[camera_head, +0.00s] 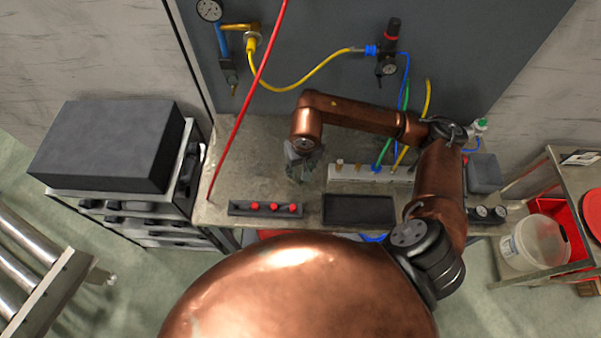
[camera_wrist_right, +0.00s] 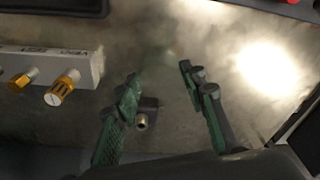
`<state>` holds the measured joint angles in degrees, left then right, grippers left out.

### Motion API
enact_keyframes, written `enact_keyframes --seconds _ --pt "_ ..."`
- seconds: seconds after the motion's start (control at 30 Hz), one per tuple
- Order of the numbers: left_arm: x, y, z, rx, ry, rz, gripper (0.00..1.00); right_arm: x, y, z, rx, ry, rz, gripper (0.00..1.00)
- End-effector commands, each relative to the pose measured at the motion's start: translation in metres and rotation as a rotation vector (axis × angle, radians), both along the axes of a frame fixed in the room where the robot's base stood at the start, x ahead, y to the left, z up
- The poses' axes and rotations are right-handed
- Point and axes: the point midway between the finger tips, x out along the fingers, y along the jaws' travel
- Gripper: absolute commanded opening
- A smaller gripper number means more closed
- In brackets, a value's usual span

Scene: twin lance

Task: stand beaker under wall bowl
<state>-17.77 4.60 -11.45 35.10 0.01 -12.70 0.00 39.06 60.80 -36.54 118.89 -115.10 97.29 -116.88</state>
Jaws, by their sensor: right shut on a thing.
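My right gripper (camera_head: 303,168) is over the bench, at the left of the white manifold. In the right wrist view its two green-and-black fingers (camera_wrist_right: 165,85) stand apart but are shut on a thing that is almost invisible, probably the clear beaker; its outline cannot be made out. No other beaker shows. On the grey wall panel hangs a black regulator unit (camera_head: 390,45) with a red band and a gauge. A second wall fitting (camera_head: 228,72) hangs at left. Which one carries the bowl is too small to tell. My left gripper is not in view.
The bench (camera_head: 250,160) bears a white manifold (camera_head: 345,173) with hoses, a dark tray (camera_head: 358,209) and a dark strip with red knobs (camera_head: 265,208). A red rod (camera_head: 245,95) slants up at left. A yellow hose (camera_head: 310,82) loops across the panel. Bare bench lies left of the gripper.

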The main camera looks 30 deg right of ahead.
Motion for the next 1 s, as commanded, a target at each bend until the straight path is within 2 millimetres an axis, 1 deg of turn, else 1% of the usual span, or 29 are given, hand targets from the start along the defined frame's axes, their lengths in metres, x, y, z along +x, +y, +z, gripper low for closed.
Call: enact_keyframes --seconds 0.03,0.1,0.2,0.4,0.67,0.7,0.9,0.93,1.0 --pt "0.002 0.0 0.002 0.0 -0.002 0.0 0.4 0.0 -0.001 -0.008 0.002 0.006 -0.001 0.18" --pt "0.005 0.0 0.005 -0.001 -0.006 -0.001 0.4 -0.001 0.0 -0.019 0.002 0.006 -0.001 0.18" --pt "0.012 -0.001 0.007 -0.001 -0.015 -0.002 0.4 0.0 0.0 -0.029 0.002 0.004 0.0 0.18" --pt "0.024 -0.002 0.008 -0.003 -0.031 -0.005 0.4 0.001 -0.001 -0.032 0.0 0.0 0.001 0.18" --pt "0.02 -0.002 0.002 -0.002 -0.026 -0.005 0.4 0.001 -0.001 -0.037 0.0 0.001 0.001 0.18" --pt "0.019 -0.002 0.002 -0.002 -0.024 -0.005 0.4 0.001 -0.001 -0.036 0.0 0.001 0.001 0.4" --pt "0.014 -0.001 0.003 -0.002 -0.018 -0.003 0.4 0.001 -0.001 -0.035 0.0 0.001 0.0 0.54" --pt "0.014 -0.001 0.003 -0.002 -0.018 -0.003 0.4 0.001 -0.001 -0.035 0.0 0.001 0.0 0.56" --pt "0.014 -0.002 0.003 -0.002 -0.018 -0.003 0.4 0.001 -0.001 -0.035 0.0 0.001 0.0 0.56"
